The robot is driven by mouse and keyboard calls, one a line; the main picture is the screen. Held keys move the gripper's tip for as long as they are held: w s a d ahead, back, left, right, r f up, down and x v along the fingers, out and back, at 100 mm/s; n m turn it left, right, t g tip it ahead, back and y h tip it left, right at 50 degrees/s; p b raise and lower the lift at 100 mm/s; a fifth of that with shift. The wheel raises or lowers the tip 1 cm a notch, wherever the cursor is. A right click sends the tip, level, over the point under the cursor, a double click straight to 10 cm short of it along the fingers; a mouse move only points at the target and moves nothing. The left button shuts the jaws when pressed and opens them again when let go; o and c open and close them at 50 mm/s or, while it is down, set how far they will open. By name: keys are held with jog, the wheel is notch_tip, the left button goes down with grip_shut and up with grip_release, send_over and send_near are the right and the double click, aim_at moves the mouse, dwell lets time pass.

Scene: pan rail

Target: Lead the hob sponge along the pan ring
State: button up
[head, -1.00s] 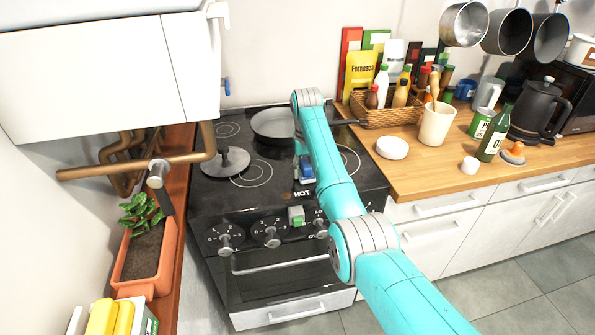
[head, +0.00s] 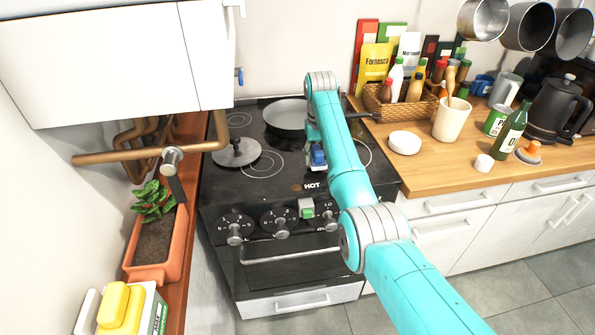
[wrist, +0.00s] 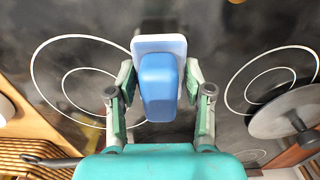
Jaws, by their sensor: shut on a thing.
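The hob sponge, a blue block on a white pad, is in my gripper (wrist: 160,88). In the wrist view the sponge (wrist: 158,82) sits between both fingers; the sponge (head: 318,155) also shows in the head view, beside my arm, low over the black hob (head: 290,178). I cannot tell whether its pad touches the glass. White rings are printed on the hob. The front right ring (head: 366,163) is partly behind my arm; in the wrist view this ring (wrist: 36,62) lies left of the sponge. The front left ring (head: 263,176) lies on its other side.
A pan (head: 287,117) stands at the back of the hob, its handle partly behind my arm. A round lid (head: 238,160) lies at the left. A copper pipe (head: 110,157) and planter (head: 150,270) are further left. The wooden counter (head: 425,172) is right.

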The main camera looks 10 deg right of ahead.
aim_at(318, 149)
jog(key=shift+r, duration=2.55)
jog(key=shift+d, duration=0.15)
